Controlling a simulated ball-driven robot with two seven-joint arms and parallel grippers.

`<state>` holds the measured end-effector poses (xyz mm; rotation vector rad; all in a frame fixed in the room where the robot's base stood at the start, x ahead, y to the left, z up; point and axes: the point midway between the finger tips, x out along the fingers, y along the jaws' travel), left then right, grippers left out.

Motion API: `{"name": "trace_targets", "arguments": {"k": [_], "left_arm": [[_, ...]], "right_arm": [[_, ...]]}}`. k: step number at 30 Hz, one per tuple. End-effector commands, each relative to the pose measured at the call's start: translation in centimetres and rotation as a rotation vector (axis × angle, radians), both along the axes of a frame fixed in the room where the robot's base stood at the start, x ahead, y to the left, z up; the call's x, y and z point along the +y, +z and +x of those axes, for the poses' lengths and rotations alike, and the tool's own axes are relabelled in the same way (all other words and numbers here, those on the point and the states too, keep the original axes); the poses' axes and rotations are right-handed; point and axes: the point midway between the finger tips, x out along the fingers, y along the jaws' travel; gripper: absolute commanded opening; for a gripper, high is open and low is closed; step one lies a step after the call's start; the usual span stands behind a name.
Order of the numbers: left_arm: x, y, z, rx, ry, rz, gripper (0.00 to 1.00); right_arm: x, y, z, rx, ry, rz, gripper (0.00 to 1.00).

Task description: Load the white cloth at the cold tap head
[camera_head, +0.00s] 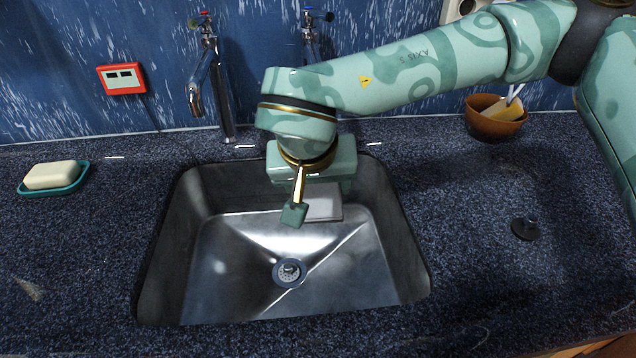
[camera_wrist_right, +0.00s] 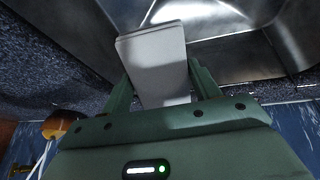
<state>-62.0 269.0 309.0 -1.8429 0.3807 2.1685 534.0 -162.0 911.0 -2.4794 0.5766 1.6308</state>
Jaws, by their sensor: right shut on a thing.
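My right gripper (camera_head: 300,205) hangs over the back of the sink, pointing down. In the wrist view its two fingers (camera_wrist_right: 163,88) close on the sides of a flat, pale grey-white folded cloth (camera_wrist_right: 158,58). In the head view the cloth (camera_head: 325,203) shows only partly, behind the near finger and below the wrist. The cold tap (camera_head: 310,35) has a blue-marked head (camera_head: 308,10) and stands at the wall behind my right arm, which hides its lower part. The gripper is in front of and below that head. My left gripper is not in view.
The hot tap (camera_head: 206,75), red on top, stands left of my wrist. The steel sink (camera_head: 230,290) has a drain (camera_head: 289,272). A soap dish (camera_head: 75,183) is left; a brown bowl (camera_head: 493,125) and black plug (camera_head: 525,229) are right. A red-framed box (camera_head: 122,78) hangs on the wall.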

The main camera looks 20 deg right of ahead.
Motion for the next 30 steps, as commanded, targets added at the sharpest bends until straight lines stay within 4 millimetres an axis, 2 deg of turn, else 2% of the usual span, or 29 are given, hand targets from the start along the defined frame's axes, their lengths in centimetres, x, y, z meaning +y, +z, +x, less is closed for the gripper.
{"name": "trace_targets", "arguments": {"k": [8, 30], "left_arm": [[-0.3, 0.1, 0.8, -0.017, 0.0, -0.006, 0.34], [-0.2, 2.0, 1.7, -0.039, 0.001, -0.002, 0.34]], "right_arm": [[0.3, 0.1, -0.4, 0.0, 0.003, -0.001, 0.43], [4.1, 0.1, -6.2, 0.0, 0.002, -0.001, 0.43]]}}
